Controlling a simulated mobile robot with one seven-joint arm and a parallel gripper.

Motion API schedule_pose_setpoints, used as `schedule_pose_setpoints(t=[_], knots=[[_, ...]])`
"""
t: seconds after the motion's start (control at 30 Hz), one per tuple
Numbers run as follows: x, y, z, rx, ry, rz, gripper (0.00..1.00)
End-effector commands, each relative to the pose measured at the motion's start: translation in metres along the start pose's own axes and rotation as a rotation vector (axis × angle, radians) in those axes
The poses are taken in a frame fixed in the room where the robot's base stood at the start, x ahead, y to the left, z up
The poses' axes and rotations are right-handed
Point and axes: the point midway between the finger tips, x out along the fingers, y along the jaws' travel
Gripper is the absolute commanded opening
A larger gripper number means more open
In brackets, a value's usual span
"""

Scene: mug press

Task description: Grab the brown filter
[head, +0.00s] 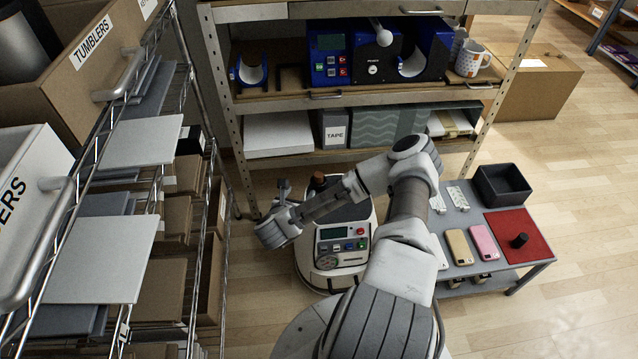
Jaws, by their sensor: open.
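I see nothing that I can plainly name as a brown filter. A small brown, round-topped piece (318,180) stands at the back of the floor machine, partly hidden by my forearm. My gripper (283,189) is at the end of my bent arm, to the left of that piece and apart from it. It is small and dark in the head view, its fingers are hard to make out, and I see nothing held in it. It is open.
The floor machine (330,262) has a screen and buttons. A blue press (372,62) and an orange-patterned mug (468,60) stand on the back shelf. A low table at right holds phone cases, a black bin (502,186) and a red mat (512,248). Wire shelving stands left.

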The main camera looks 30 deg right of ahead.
Motion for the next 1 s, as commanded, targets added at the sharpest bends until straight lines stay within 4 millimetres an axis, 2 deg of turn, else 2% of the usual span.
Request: schedule_pose_setpoints(t=[0.17, 0.6, 0.7, 0.87, 1.0], knots=[[0.012, -0.007, -0.007, 0.045, 0.003, -0.034, 0.77], [0.103, -0.010, -0.009, 0.041, 0.003, -0.032, 0.77], [0.116, -0.009, -0.008, 0.041, 0.004, -0.030, 0.77], [0.124, -0.010, -0.007, 0.040, 0.004, -0.029, 0.77], [0.141, -0.015, -0.010, 0.041, 0.004, -0.031, 0.77]])
